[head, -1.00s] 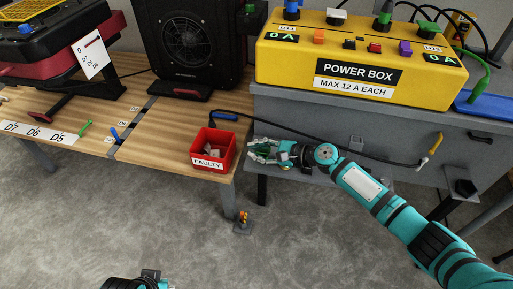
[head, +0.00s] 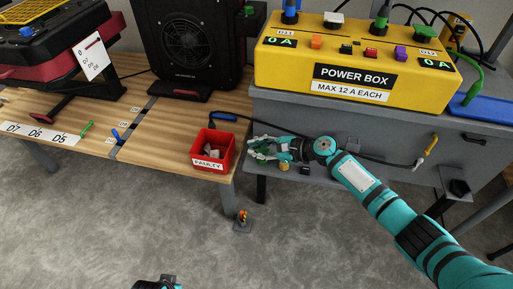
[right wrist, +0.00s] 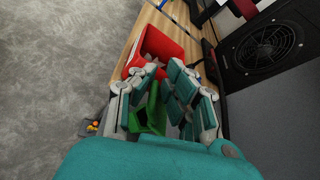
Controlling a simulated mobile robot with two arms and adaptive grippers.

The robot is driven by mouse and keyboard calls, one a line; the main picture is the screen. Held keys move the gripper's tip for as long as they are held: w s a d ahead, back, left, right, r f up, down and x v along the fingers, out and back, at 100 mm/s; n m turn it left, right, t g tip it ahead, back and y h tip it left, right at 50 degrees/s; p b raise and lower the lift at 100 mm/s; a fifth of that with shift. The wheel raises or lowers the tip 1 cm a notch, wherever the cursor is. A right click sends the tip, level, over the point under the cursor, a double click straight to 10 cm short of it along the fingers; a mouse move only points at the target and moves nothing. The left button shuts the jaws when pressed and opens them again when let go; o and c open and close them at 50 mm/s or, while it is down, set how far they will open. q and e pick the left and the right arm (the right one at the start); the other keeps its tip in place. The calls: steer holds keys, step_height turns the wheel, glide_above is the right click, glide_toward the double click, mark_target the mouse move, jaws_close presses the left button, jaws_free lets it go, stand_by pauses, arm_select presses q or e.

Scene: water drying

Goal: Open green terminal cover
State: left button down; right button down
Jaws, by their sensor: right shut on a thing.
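My right gripper (head: 252,149) is at the front edge of the grey bench, just right of the red bin. In the right wrist view its fingers (right wrist: 163,72) are closed around a green piece (right wrist: 152,112), which looks like the green terminal cover. The fingers hide part of it, and I cannot tell whether it is hinged to anything or loose. In the head view the green piece is small and mostly covered by the fingers. My left gripper does not show clearly; only a teal and black part of me is at the bottom edge.
The red FAULTY bin (head: 214,142) with pale pieces stands at the wooden table's (head: 165,125) right corner. It also shows in the wrist view (right wrist: 165,45). The yellow power box (head: 350,55) sits on the grey bench, with a black cable in front. A black fan unit (head: 190,45) stands behind.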

steer(key=c, duration=1.5)
jaws_free()
steer(key=shift+s+f, duration=0.45)
steer(key=shift+f, duration=0.1)
steer(key=shift+o, duration=0.3)
steer(key=shift+w+d+r, duration=0.1)
steer(key=shift+w+r, duration=0.05)
steer(key=shift+r, duration=0.1)
steer(key=v, duration=1.2)
steer(key=shift+f, duration=0.1)
